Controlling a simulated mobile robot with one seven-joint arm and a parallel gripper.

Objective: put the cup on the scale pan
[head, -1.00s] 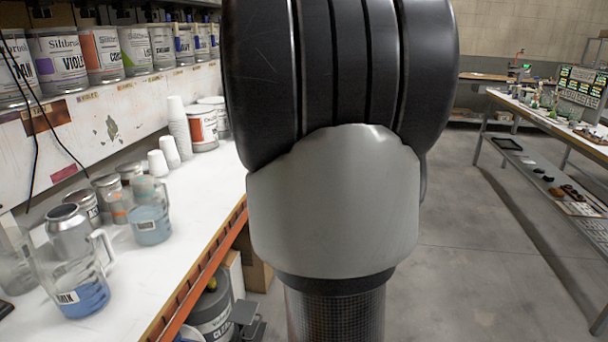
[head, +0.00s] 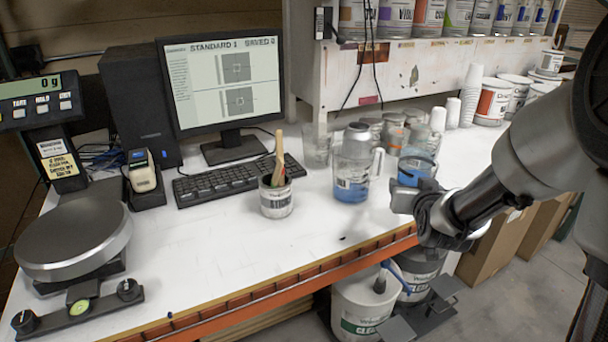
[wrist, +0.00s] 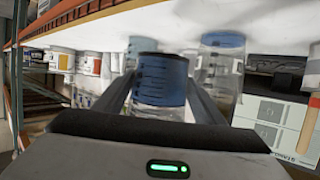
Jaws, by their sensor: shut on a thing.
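The cup (head: 418,162) is a clear measuring vessel with blue liquid, on the right of the head view. In the wrist view, which is upside down, the cup (wrist: 160,82) sits between the two fingers of my gripper (head: 408,192). The gripper is shut on it and hides its lower part in the head view. I cannot tell whether its base touches the bench. The scale pan (head: 70,236) is a bare round grey disc at the far left. The scale display (head: 40,85) reads 0 g.
Between cup and scale stand a clear jug (head: 355,165) with blue liquid and a can (head: 276,196) holding brushes. A keyboard (head: 235,182) and monitor (head: 222,80) are behind. The front bench strip is mostly clear. Glass vessels and paper cups (head: 470,95) stand at the back.

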